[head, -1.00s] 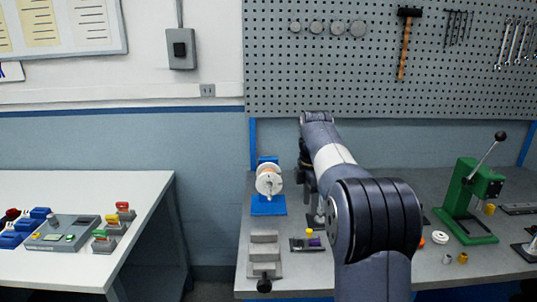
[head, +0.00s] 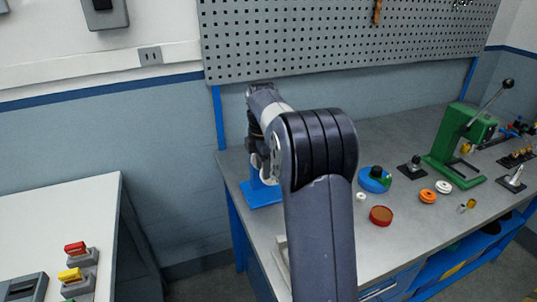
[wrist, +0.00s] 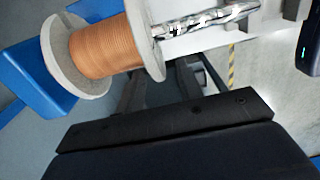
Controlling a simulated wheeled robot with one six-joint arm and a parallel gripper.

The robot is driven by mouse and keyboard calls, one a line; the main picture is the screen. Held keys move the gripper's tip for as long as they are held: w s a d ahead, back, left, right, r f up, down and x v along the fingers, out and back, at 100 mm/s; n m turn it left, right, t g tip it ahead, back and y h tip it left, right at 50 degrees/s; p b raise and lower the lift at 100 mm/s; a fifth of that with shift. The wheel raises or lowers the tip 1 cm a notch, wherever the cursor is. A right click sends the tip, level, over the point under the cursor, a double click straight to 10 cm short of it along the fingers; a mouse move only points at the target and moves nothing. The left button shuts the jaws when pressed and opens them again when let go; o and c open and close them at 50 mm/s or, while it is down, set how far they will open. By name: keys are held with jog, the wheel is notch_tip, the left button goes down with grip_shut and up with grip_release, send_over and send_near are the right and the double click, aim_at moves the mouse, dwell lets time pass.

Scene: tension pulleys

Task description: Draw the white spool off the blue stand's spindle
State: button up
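The white spool (wrist: 148,38), wound with copper-coloured wire, sits on the metal spindle (wrist: 205,18) in the wrist view. The blue stand (wrist: 28,75) is behind its far flange. In the head view the blue stand (head: 262,193) is at the bench's left end, and my arm hides most of the spool. My gripper (wrist: 165,120) shows as a dark bar below the spool in the wrist view, with a visible gap between them.
On the bench to the right are a blue round part (head: 375,182), a red-brown disc (head: 381,216), an orange ring (head: 428,196) and a green press (head: 462,145). A white table (head: 60,225) stands at left, across a floor gap. A pegboard (head: 340,40) is behind.

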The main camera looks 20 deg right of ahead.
jog(key=shift+f, duration=1.7)
jog(key=shift+c, duration=0.5)
grip_shut()
jog(key=shift+r, duration=0.1)
